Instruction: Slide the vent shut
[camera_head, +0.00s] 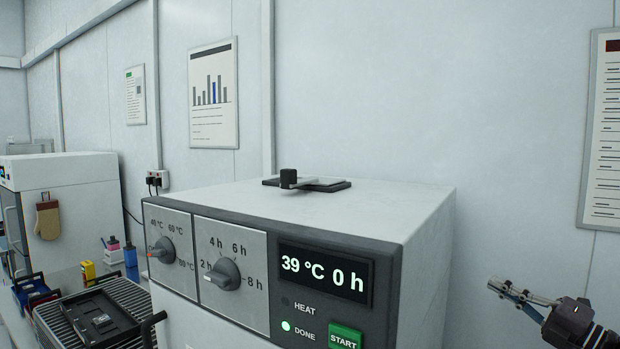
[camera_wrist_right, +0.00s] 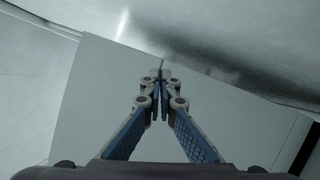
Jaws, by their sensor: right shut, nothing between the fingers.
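The vent (camera_head: 307,184) is on top of the white oven-like machine (camera_head: 420,215). It has a dark plate, a light slider strip and a black knob (camera_head: 288,177) standing up at its left part. I cannot tell how far the slider covers the opening. My right gripper (camera_head: 497,288) is to the right of the machine, lower than its top and apart from the vent. Its fingers are shut and empty, and their tips meet in the right wrist view (camera_wrist_right: 160,72). My left gripper is not in view.
The machine's front has two dials (camera_head: 222,274), a display (camera_head: 325,277) reading 39 °C 0 h, and a green START button (camera_head: 345,337). A dark rack (camera_head: 98,318) with a black tray stands at lower left. The space above the machine is clear up to the wall.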

